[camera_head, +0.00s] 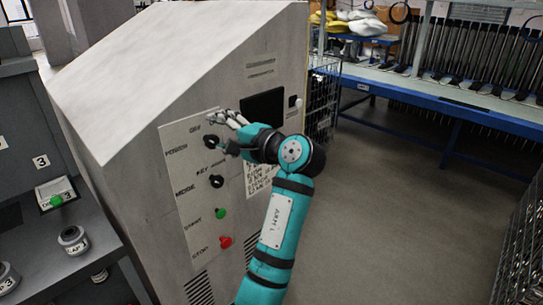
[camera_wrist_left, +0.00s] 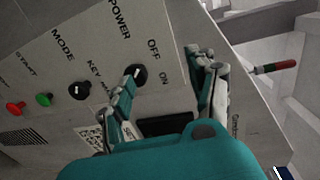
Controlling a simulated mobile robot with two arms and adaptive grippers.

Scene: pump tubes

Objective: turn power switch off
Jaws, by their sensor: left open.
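The power switch is a round black knob (camera_head: 210,141) near the top of the grey cabinet's light control panel (camera_head: 190,185). In the left wrist view the knob (camera_wrist_left: 139,74) sits beside the labels POWER, OFF and ON. My left gripper (camera_head: 222,131) is open in front of the panel, close to the knob. In the left wrist view my left gripper (camera_wrist_left: 168,72) has one finger right by the knob, partly overlapping it, and the other well to the right. I cannot tell whether the finger touches it. My right gripper is not in view.
Below the power knob are a black mode knob (camera_head: 216,181), a green start button (camera_head: 220,213) and a red stop button (camera_head: 225,242). A dark screen (camera_head: 264,108) is set in the cabinet beside the panel. A blue-edged workbench (camera_head: 450,110) stands behind, with open floor before it.

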